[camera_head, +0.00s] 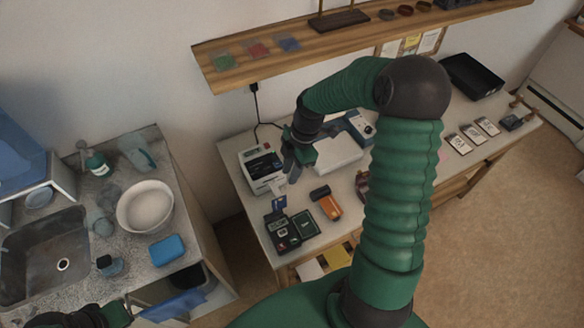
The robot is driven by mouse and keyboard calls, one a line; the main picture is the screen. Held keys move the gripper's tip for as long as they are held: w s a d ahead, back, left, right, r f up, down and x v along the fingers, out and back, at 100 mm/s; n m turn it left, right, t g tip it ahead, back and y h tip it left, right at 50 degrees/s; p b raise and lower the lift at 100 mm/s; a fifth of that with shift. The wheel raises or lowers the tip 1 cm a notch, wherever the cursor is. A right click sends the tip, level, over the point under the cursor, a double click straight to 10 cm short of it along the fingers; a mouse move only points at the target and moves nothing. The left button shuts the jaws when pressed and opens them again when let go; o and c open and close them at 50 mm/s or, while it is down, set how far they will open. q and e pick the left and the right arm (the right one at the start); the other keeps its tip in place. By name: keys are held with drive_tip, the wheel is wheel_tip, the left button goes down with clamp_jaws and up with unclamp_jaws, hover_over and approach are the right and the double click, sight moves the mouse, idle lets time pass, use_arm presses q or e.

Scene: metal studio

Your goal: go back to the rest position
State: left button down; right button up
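My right arm, green with dark joints, rises from the bottom and bends left over the workbench (245,190). Its dark gripper (291,164) is above the bench, beside the white label printer (262,168). The fingers are small and seen from above, so I cannot tell how far apart they are or whether anything is between them. Only a dark and green part of my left arm shows at the bottom left edge, by the sink counter. Its fingers cannot be made out.
On the bench are a card terminal (282,232), an orange device (327,204), white paper (337,152) and a black tray (472,76). A wooden shelf (340,42) hangs above. At left, the counter holds a sink (45,245), white bowl (146,206) and blue sponge (167,250).

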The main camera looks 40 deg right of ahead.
drive_tip(key=shift+v, duration=1)
